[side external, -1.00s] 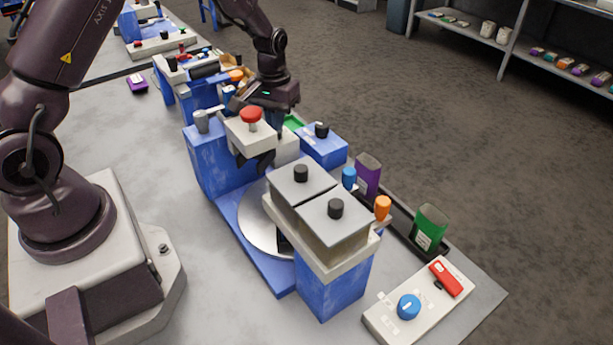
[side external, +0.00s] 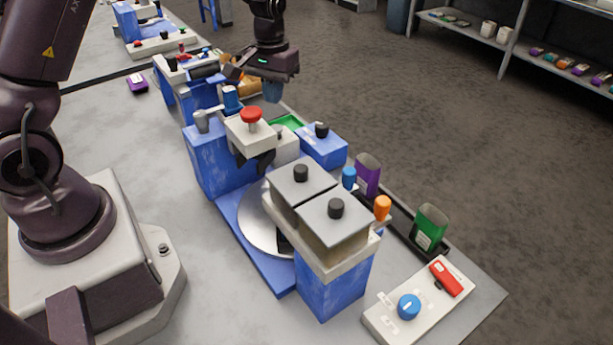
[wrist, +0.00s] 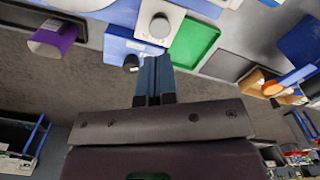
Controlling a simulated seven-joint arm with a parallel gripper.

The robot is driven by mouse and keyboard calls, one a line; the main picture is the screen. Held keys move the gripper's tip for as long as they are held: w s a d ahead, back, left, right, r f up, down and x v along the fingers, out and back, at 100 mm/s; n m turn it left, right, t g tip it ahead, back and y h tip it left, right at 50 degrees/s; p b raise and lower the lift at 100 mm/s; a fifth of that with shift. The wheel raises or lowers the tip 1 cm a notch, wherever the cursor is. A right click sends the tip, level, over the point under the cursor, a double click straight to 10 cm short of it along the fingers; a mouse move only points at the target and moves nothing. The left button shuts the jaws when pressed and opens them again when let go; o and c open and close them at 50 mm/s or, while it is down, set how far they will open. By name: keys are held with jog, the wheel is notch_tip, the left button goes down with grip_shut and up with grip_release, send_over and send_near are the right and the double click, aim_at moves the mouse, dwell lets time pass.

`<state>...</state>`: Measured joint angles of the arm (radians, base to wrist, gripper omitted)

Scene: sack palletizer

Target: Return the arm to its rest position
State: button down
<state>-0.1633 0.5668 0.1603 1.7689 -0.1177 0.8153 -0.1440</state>
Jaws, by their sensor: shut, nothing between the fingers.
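My gripper (side external: 272,91) hangs fingers down above the far part of the bench, behind the green tray, in the side external view. In the wrist view its two blue-grey fingers (wrist: 154,78) are together with nothing between them. It is clear of the bench machines and touches nothing that I can see.
The green tray (side external: 287,123) lies below my gripper and shows in the wrist view (wrist: 193,42). A blue box with a black knob (side external: 321,146) stands beside it. A red-button station (side external: 251,132) and grey-lidded hoppers (side external: 335,220) are nearer. The floor to the right is free.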

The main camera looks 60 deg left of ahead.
jog(key=s+d+r+m+t, duration=0.1)
jog(key=s+d+r+t, duration=0.2)
jog(key=r, duration=0.6)
jog(key=s+d+r+m+t, duration=0.1)
jog(key=s+d+r, duration=0.3)
jog(key=s, duration=0.4)
jog(key=s+d+r+m+t, duration=0.1)
jog(key=s+d+r+m, duration=0.3)
jog(key=s, duration=0.5)
jog(key=shift+s+d+r+t, duration=0.3)
jog(key=shift+d+r, duration=0.1)
jog(key=shift+d, duration=0.05)
